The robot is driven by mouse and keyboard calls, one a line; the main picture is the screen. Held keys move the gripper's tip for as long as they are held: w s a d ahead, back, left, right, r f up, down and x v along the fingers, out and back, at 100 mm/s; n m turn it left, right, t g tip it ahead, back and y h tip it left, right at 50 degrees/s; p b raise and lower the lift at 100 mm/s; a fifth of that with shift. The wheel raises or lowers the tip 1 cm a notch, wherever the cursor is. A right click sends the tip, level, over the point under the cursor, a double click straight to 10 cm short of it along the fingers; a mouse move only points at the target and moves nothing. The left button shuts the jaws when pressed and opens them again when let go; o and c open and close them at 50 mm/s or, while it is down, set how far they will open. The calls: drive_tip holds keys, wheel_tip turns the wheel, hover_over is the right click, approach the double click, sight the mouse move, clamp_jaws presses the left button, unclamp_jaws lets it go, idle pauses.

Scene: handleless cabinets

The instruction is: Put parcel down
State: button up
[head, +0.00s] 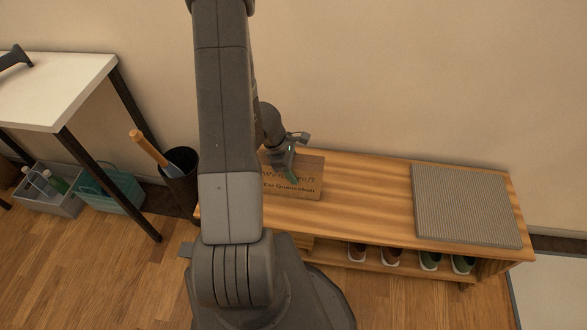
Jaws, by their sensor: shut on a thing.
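The parcel (308,188) is a brown box with dark lettering on its face. It is at the left part of the wooden bench (372,200), partly hidden behind my arm. My gripper (290,172) is at the parcel's upper left and is shut on it. The fingertips overlap the parcel, and the exact grip is small and hard to make out. I cannot tell whether the parcel rests on the bench top or hangs just above it.
A grey ribbed cushion (466,205) covers the bench's right end. Several shoes (392,257) stand on the shelf below. The bench top between parcel and cushion is clear. A dark bin (181,165), a white table (60,88) and storage boxes (112,192) are on the left.

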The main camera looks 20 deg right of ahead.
drive_tip(key=shift+f, duration=0.1)
drive_tip(key=o, duration=1.4)
drive_tip(key=shift+c, duration=0.2)
drive_tip(key=shift+r, duration=0.25)
drive_tip(key=p+v, duration=0.4)
drive_tip(key=v, duration=0.7)
drive_tip(key=shift+a+r, duration=0.15)
drive_tip(key=shift+r, duration=0.2)
